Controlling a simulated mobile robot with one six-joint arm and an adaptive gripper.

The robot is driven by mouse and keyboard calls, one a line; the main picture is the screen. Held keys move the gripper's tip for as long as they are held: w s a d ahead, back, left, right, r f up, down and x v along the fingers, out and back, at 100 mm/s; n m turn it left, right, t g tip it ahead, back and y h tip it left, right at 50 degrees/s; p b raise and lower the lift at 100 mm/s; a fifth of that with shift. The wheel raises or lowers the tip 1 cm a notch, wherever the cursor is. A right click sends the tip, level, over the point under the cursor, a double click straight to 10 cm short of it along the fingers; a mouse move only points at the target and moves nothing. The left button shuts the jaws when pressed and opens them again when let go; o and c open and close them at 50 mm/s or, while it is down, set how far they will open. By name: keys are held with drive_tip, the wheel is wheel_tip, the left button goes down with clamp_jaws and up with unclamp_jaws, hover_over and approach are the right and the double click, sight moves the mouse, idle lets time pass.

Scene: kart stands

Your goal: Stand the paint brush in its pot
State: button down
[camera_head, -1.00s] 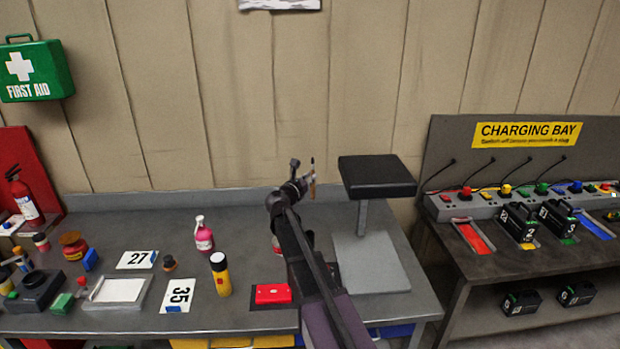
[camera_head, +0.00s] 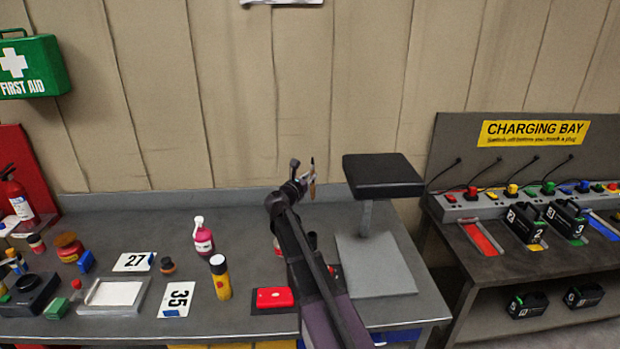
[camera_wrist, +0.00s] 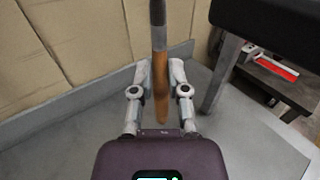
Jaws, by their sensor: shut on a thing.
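The paint brush (camera_wrist: 160,75) is held upright between the fingers of my gripper (camera_wrist: 159,84), its orange handle low and its dark tip up. In the head view the brush (camera_head: 313,178) stands in my gripper (camera_head: 307,184), above the back of the grey bench and left of the black raised pad. My gripper is shut on the handle. A small reddish round thing (camera_head: 312,238) is partly hidden behind my arm; I cannot tell whether it is the pot.
A black pad (camera_head: 383,172) on a post rises from a grey plate (camera_head: 375,270) close right of my gripper. A pink bottle (camera_head: 203,238), a yellow-black can (camera_head: 220,280) and a red box (camera_head: 275,298) stand left of my arm. The bench's back strip is clear.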

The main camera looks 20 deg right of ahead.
wheel_tip(320, 180, down, 8)
drive_tip(key=b, duration=0.7)
drive_tip(key=shift+f+b, duration=0.2)
drive_tip(key=shift+b, duration=0.25)
drive_tip(key=shift+f+b, duration=5.7)
drive_tip(key=c, duration=0.6)
unclamp_jaws()
drive_tip(key=shift+o, duration=0.2)
drive_tip(key=shift+s+a, duration=0.1)
drive_tip(key=v, duration=1.2)
